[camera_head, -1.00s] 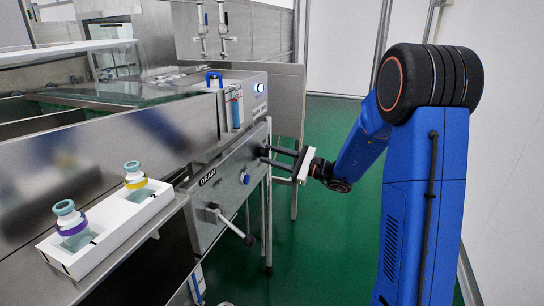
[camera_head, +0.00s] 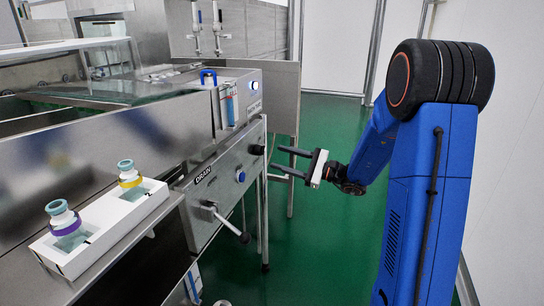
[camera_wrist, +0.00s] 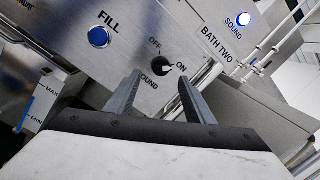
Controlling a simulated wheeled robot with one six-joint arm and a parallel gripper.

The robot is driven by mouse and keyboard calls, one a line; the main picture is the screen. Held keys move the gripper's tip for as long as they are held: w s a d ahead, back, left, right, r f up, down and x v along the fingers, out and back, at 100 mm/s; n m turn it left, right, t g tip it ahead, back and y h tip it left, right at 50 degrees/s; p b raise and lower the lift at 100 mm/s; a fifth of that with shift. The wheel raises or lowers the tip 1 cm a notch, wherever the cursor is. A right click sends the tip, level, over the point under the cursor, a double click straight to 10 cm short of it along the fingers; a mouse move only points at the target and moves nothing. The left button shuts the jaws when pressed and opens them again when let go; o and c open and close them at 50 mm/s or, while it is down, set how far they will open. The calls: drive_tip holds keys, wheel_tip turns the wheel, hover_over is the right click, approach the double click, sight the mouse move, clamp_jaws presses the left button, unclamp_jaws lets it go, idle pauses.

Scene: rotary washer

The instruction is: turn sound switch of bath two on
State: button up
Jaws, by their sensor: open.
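The sound switch (camera_wrist: 160,67) is a black rotary knob on the metal bath two panel, with OFF, ON and SOUND printed around it in the wrist view. Its pointer appears to be toward ON. A lit blue light (camera_wrist: 243,19) labelled SOUND sits above the BATH TWO label; it also glows in the head view (camera_head: 229,84). My gripper (camera_wrist: 153,84) is open and empty, with the knob visible between its fingers. In the head view my gripper (camera_head: 283,160) stands off to the right of the panel, fingertips apart from the black knob (camera_head: 257,150).
A blue FILL button (camera_wrist: 99,37) is left of the switch; a blue button (camera_head: 240,175) and a drain lever (camera_head: 228,222) are on the front. A white tray (camera_head: 120,232) holds two bottles at left. Green floor (camera_head: 325,230) is clear right of the panel.

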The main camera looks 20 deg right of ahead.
drive_tip(key=v, duration=1.1)
drive_tip(key=shift+f, duration=0.15)
drive_tip(key=shift+s, duration=0.1)
drive_tip(key=s+a+f+n+g+h, duration=0.1)
drive_tip(key=s+a+n+g+h, duration=0.1)
drive_tip(key=s+a+n+g, duration=0.5)
drive_tip(key=s+a+n+g+h, duration=0.3)
drive_tip(key=s+a, duration=0.6)
drive_tip(key=s, duration=0.4)
drive_tip(key=s+d+f+n+h, duration=0.2)
drive_tip(key=s+n+h, duration=0.25)
drive_tip(key=s, duration=0.45)
drive_tip(key=s+d+r+n+t+h, duration=0.1)
drive_tip(key=s+d+n+t+h, duration=0.2)
drive_tip(key=d+h, duration=0.3)
drive_tip(key=shift+s+d+r+n, duration=0.35)
drive_tip(key=shift+s+d+n, duration=0.2)
drive_tip(key=shift+s, duration=0.05)
